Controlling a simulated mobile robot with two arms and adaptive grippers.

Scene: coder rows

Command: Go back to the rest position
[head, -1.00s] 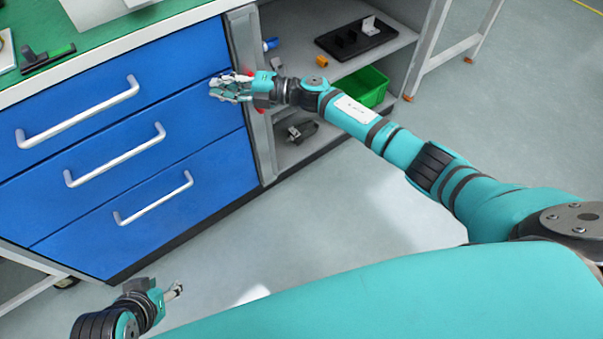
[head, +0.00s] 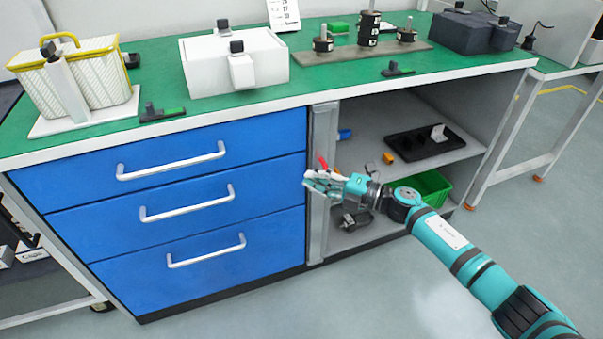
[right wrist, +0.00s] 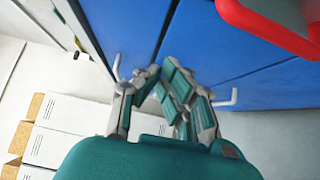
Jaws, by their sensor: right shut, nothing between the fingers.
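My right gripper (head: 312,181) is shut and empty. In the head view it is in front of the right edge of the blue drawers (head: 200,192), close to the grey cabinet upright (head: 321,225). It also shows in the right wrist view (right wrist: 163,78), with its fingers together before the blue drawer fronts (right wrist: 130,30). A red part (head: 323,162) shows just above the gripper in the head view; a large red curved part (right wrist: 262,22) fills the top right of the right wrist view. My left gripper is not in view.
The drawers look closed, with white handles (head: 187,203) standing out. The green worktop (head: 340,75) carries a basket (head: 100,90), a white box (head: 265,68) and a dark box (head: 470,32). The open shelves (head: 415,110) hold a black tray (head: 425,144) and green bin (head: 433,186). Floor in front is clear.

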